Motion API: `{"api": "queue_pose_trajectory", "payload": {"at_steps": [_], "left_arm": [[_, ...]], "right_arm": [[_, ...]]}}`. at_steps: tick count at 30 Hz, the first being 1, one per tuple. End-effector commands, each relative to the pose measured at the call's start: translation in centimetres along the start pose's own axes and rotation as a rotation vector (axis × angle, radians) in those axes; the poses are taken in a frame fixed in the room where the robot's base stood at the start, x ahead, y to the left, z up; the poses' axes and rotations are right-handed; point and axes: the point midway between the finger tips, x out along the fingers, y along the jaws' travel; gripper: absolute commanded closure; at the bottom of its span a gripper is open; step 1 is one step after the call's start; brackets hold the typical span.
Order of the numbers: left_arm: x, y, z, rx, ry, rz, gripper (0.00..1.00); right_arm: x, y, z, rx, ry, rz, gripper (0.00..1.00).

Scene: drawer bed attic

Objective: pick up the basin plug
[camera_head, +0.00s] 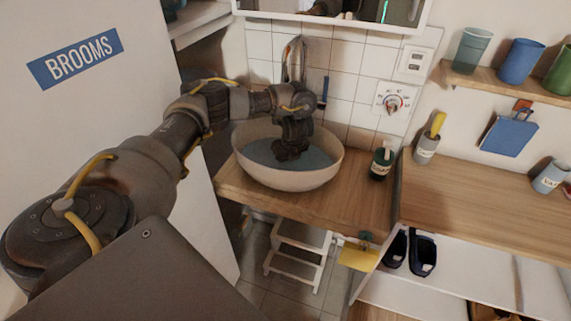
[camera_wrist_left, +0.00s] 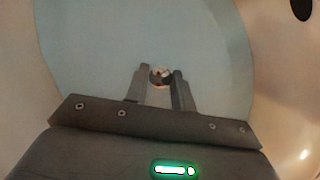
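The cream basin (camera_head: 326,172) stands on the wooden counter and holds blue-grey water. My left gripper (camera_head: 290,154) points down into the basin. In the left wrist view, the two fingertips of my left gripper (camera_wrist_left: 160,72) are apart, one on each side of a small round shiny thing, which looks like the basin plug (camera_wrist_left: 160,76). I cannot tell whether the fingers touch it. In the head view the plug is hidden behind the gripper. My right gripper is not in view.
The wooden counter (camera_head: 357,204) carries a dark bottle (camera_head: 381,162) right of the basin. A grey cup with a yellow-handled tool (camera_head: 427,148) stands farther right. A mirror cabinet (camera_head: 330,18) hangs above, and a white step stool (camera_head: 296,258) stands below. A tall BROOMS panel (camera_head: 110,100) is at left.

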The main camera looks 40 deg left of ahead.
Motion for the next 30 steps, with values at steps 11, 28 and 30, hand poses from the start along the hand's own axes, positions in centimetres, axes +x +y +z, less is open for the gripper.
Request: {"api": "queue_pose_trajectory", "payload": {"at_steps": [11, 28, 30], "left_arm": [[-0.1, 0.0, 0.0, 0.0, 0.0, 0.0, 1.0], [-8.3, -0.1, 3.5, 0.001, -0.002, -0.003, 1.0], [-8.8, -0.1, 3.7, 0.001, -0.002, -0.003, 1.0]], "right_arm": [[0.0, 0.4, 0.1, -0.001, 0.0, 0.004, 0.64], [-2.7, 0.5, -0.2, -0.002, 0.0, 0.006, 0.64], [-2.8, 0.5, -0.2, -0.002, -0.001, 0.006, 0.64]]}}
